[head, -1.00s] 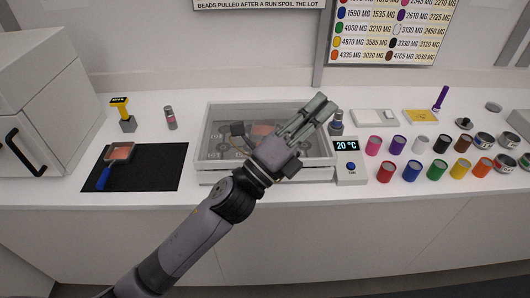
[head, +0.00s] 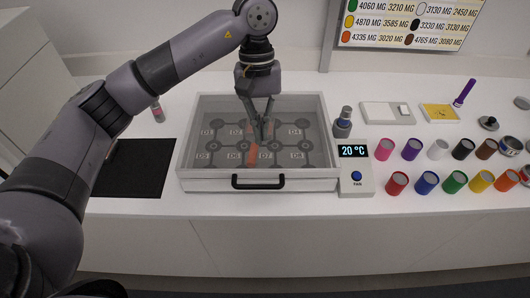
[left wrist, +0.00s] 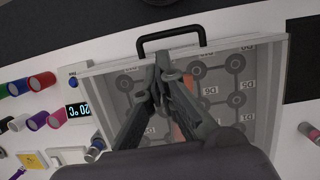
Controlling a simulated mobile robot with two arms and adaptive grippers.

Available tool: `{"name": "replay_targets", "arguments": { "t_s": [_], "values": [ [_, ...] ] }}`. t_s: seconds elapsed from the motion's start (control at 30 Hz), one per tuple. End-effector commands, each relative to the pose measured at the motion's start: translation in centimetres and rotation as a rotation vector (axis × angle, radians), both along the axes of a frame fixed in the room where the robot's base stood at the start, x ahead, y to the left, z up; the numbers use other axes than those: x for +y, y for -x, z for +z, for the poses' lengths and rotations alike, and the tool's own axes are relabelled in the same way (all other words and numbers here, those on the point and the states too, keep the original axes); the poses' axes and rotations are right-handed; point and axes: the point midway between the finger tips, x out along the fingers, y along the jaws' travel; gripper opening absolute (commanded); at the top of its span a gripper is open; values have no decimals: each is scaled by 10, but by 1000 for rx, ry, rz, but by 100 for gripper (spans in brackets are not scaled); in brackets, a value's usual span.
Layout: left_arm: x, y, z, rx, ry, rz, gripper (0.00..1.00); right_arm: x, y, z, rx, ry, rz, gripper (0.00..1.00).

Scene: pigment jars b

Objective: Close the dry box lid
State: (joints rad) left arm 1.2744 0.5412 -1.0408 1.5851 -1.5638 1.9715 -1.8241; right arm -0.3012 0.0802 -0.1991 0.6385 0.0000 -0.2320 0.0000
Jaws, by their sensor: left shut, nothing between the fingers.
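The dry box (head: 310,184) is a grey tray-like box with a black handle (head: 258,184) on its front. Its floor shows round marks and labels such as D1 and D4. I cannot tell a clear lid apart from the box, or how it stands. My left gripper (head: 262,137) is shut and empty, pointing down over the middle of the box. Whether it touches anything is unclear. An orange-red piece (head: 252,158) shows below the fingertips. In the left wrist view the shut fingers (left wrist: 158,68) lie over the box, near the handle (left wrist: 170,38). My right gripper is out of view.
A temperature unit (head: 356,177) reading 20 °C stands close to the box's right side. A small bottle (head: 343,122) is behind it. Several coloured jars (head: 428,182) stand further right. A black mat (head: 135,170) lies left, partly behind my arm.

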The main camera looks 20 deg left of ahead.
Motion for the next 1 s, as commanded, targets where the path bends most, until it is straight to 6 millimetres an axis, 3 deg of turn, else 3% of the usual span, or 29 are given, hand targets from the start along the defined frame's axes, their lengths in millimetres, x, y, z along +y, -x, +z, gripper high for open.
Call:
{"name": "replay_targets", "arguments": {
  "t_s": [0.1,0.23,0.7,1.0],
  "values": [
    [12,-2,2,-2,-47,-13,0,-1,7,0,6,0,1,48],
    [12,2,-9,1,-49,-16,0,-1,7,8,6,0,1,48],
    [5,26,-98,4,-46,-14,0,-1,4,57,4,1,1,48],
    [3,31,-129,-1,-44,-15,0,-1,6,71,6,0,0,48]
  ]
}}
